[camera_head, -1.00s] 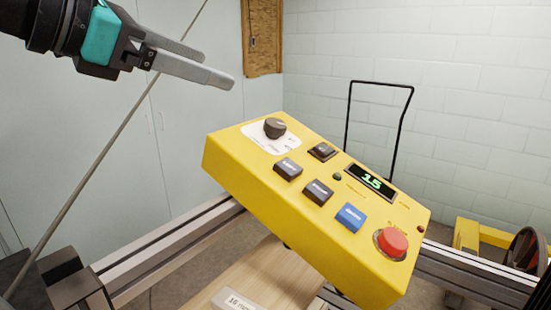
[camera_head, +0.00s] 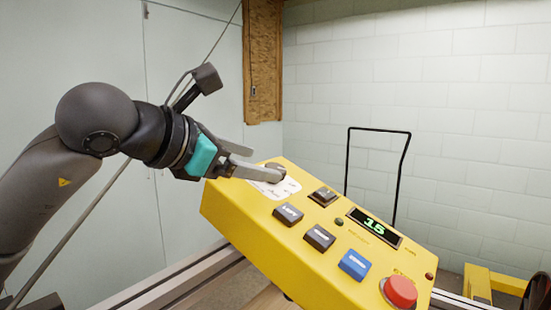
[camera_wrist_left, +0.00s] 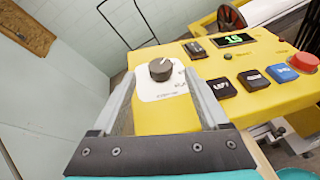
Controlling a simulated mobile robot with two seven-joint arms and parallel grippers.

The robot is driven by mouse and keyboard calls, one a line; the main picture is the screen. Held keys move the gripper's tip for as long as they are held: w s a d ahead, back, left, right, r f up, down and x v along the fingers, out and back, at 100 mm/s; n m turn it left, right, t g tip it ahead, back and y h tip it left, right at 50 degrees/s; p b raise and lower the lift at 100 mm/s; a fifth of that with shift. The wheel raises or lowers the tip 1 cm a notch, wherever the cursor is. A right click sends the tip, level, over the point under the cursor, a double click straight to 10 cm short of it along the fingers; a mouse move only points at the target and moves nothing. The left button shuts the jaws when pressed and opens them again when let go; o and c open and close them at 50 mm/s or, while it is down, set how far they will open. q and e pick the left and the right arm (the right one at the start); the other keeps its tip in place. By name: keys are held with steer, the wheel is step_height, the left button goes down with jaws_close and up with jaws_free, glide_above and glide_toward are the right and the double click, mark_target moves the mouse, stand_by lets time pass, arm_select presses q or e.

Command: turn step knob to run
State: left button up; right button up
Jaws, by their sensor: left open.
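The step knob (camera_head: 275,172) is a dark round knob on a white label plate (camera_head: 284,190) at the upper left of the yellow control box (camera_head: 330,262). The knob also shows in the left wrist view (camera_wrist_left: 160,69), with the label around it. My left gripper (camera_head: 270,171) is open, its two fingers reaching over the label to the knob. In the left wrist view the knob lies between and just beyond the fingertips; I cannot tell whether they touch it. The label's print is too small to read. My right gripper is not in view.
The box also carries a black rocker switch (camera_head: 323,196), a green display (camera_head: 374,225), two black buttons (camera_head: 288,214), a blue button (camera_head: 354,265) and a red stop button (camera_head: 400,291). A black wire frame (camera_head: 348,165) stands behind it. Metal rails run below.

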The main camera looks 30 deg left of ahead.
mark_target(276, 168)
arm_select(q)
steer(key=p+x, duration=0.2)
steer(key=x, duration=0.2)
steer(key=shift+w, duration=0.3)
steer(key=shift+w+d+f+p, duration=0.15)
steer(key=shift+w+f+p, duration=0.15)
steer(key=shift+w+p, duration=0.25)
steer(key=shift+c, duration=0.3)
jaws_close()
